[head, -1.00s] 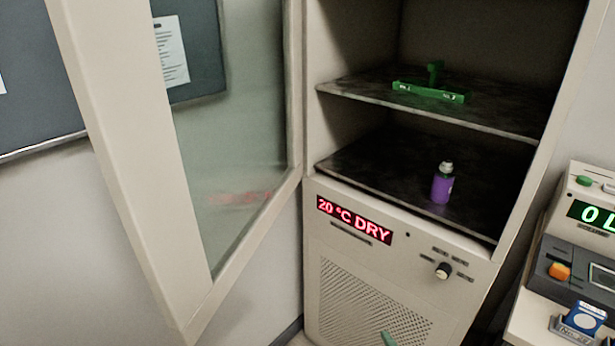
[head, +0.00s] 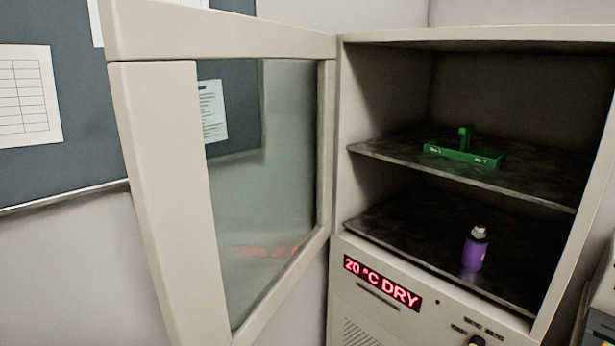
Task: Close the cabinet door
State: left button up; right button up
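The cabinet (head: 384,243) is a beige unit on the right of the head view, with its front open. Its door (head: 168,190) has a beige frame around a glass pane (head: 265,200). The door stands wide open, swung out to the left and toward me, joined along the cabinet's left edge. The door's lower corner is cut off by the bottom of the picture. Neither of my grippers is in view.
A green holder (head: 463,152) sits on the upper shelf and a purple bottle (head: 474,250) stands on the lower shelf, both inside the cabinet. A red display (head: 382,283) reads "20 °C DRY". A dark notice board (head: 75,110) hangs on the left wall.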

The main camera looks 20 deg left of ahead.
aim_at(151, 47)
jog(key=j+z, duration=0.35)
jog(key=j, duration=0.8)
jog(key=k+j, duration=0.15)
jog(key=j, duration=0.8)
jog(key=k, duration=0.05)
